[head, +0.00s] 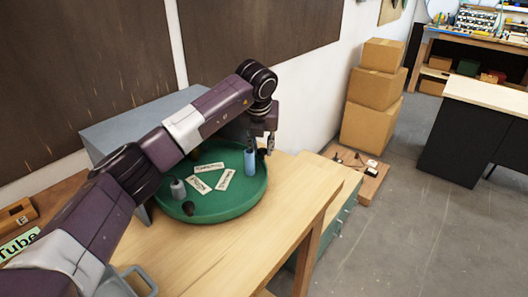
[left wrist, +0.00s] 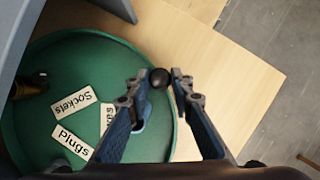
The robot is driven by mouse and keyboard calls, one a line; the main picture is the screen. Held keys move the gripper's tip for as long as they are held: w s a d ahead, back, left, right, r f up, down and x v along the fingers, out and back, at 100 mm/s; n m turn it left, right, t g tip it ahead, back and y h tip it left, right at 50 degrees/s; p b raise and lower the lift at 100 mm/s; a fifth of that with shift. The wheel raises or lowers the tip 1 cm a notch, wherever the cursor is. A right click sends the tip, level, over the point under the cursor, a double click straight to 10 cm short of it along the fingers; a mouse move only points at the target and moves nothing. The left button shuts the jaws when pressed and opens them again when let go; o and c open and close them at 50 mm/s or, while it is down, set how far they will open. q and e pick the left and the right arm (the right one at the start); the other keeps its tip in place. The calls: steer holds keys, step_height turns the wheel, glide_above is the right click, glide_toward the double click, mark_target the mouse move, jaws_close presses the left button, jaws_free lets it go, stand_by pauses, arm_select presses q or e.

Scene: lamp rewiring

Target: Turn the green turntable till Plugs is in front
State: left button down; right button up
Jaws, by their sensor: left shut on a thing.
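The round green turntable (head: 228,208) sits on the wooden bench, with three white labels in its middle, too small to read in the head view. My left gripper (head: 268,148) is at the turntable's right far rim. In the left wrist view its fingers (left wrist: 160,84) are shut on a black ball knob (left wrist: 160,77) at the rim. My right gripper is not in view.
A grey box (head: 122,118) stands close behind the turntable. A whitish cylinder (head: 178,189) and a dark item (head: 189,208) stand on the turntable. The bench top (head: 240,238) is bare in front and to the right. Cardboard boxes (head: 372,90) are stacked by the wall.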

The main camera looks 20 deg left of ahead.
arm_select(q)
steer(key=shift+w+a+r+n+y, duration=0.15)
steer(key=shift+w+a+n+y, duration=0.1)
steer(key=shift+w+a+n, duration=0.5)
steer(key=shift+w+a+r+n+y, duration=0.1)
steer(key=shift+w+a+n+y, duration=0.15)
steer(key=shift+w+a+n, duration=0.5)
steer(key=shift+w+a+n+g+y+p, duration=0.2)
steer(key=shift+w+a+n+p, duration=0.2)
steer(key=shift+a+n, duration=0.2)
steer(key=shift+w+a+n+g+y+p, duration=0.2)
steer(key=shift+w+a+n+p, duration=0.2)
steer(key=shift+a, duration=0.3)
steer(key=shift+w+a+n+g+y+p, duration=0.1)
steer(key=shift+w+a+n+y+p, duration=0.2)
steer(key=shift+a+n, duration=0.35)
steer(key=c, duration=1.7)
jaws_free()
steer(key=shift+f, duration=0.1)
steer(key=v, duration=1.2)
steer(key=shift+a, duration=0.15)
steer(key=shift+c, duration=0.6)
